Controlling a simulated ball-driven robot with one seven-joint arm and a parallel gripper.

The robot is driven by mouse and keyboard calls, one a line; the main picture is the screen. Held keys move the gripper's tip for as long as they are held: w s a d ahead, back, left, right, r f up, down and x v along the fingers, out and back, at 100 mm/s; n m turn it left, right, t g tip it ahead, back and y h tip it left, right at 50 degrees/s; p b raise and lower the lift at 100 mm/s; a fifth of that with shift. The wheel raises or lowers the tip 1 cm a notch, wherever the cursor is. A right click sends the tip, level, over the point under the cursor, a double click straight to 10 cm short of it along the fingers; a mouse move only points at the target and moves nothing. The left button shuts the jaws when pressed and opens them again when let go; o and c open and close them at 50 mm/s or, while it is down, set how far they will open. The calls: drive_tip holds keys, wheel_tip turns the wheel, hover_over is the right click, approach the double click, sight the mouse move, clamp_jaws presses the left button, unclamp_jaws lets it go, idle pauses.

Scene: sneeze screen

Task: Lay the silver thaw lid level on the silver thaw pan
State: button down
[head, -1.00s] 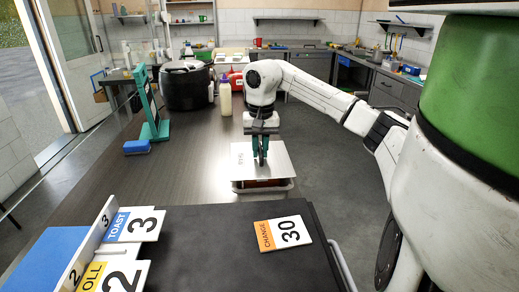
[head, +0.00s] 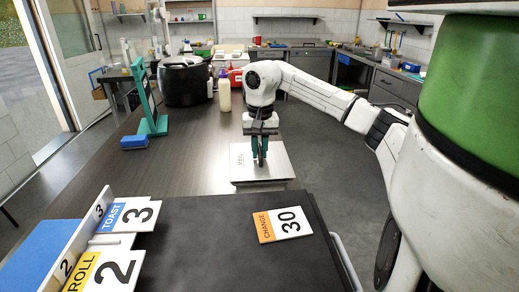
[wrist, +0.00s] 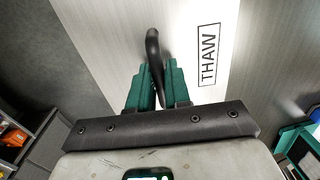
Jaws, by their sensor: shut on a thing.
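The silver thaw lid (head: 281,166) is a flat square plate marked THAW; it fills much of the wrist view (wrist: 262,55). My gripper (head: 260,158) is shut on the lid's black handle, which stands between the green fingers in the wrist view (wrist: 158,72). The silver thaw pan (head: 264,186) is under the lid on the dark counter; only a thin strip of its near side shows. The lid looks about level and very close to the pan or on it. I cannot tell whether they touch all round.
A black board (head: 205,240) with a CHANGE 30 card (head: 283,225) lies in front. A teal stand (head: 152,115), blue sponge (head: 134,142), black pot (head: 184,83) and bottle (head: 224,92) are further back. The counter left of the pan is clear.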

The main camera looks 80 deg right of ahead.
drive_tip(key=shift+f+b, duration=0.5)
drive_tip(key=shift+f, duration=0.05)
drive_tip(key=c, duration=1)
unclamp_jaws()
drive_tip(key=shift+r, duration=0.1)
wheel_tip(320, 180, up, 11)
drive_tip(key=shift+f+b, duration=0.15)
drive_tip(key=shift+b, duration=0.35)
drive_tip(key=shift+s, duration=0.15)
